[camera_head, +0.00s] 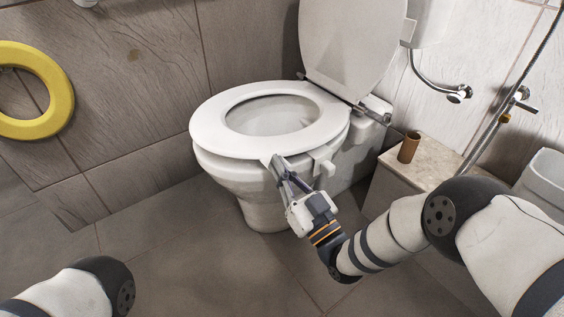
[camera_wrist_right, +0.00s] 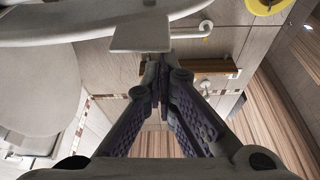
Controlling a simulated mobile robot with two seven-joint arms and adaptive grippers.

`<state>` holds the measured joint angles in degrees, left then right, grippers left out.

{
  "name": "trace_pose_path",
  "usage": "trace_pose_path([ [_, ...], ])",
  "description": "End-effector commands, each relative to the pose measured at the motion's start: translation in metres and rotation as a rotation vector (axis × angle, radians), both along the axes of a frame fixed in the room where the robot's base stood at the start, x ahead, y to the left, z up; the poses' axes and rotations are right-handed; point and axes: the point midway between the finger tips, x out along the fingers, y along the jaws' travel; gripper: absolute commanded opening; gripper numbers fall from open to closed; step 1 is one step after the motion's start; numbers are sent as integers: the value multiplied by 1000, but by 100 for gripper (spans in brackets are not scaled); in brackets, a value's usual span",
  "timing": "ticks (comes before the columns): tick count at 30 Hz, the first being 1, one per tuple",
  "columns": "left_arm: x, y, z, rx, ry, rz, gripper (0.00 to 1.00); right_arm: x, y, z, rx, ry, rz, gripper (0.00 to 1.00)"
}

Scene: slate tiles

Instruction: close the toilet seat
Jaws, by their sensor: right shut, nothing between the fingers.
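The white toilet has its seat ring (camera_head: 325,128) lowered over the bowl (camera_head: 225,175); whether it rests fully on the rim I cannot tell. The lid (camera_head: 350,45) stands upright at the back. My right gripper (camera_head: 273,164) is shut and empty, its fingertips at the near front edge of the seat; contact is unclear. In the right wrist view, its fingers (camera_wrist_right: 160,65) meet just below a white tab (camera_wrist_right: 142,33), with the seat's underside (camera_wrist_right: 70,25) above. My left arm shows at lower left; its gripper is out of the picture.
A yellow ring (camera_head: 62,95) hangs on the left wall. A stone ledge (camera_head: 430,160) with a brown cardboard tube (camera_head: 408,148) stands right of the toilet. Pipes and a valve (camera_head: 458,94) are on the right wall. The tiled floor (camera_head: 170,235) front left is clear.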

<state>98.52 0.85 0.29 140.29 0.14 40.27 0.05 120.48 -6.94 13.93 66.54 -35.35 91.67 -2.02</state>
Motion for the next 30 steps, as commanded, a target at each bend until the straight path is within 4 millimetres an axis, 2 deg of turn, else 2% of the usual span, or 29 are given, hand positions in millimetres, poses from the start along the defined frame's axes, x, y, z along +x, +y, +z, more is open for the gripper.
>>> trace_pose_path([
  [1,-3,0,-6,0,15,-1,49,1,0,-13,-16,-9,0,0],
  [3,-5,1,-9,0,25,-3,49,3,0,-20,-36,-25,1,0],
  [15,-10,1,-15,-1,46,-5,49,5,-2,-37,-85,-58,1,0],
  [26,-9,1,-15,-1,46,-5,49,4,-2,-40,-88,-51,0,0],
  [29,-8,1,-10,0,34,-4,49,5,-1,-27,-86,-56,0,0],
  [30,-6,1,-6,0,25,-3,49,7,-1,-16,-84,-62,-1,0],
])
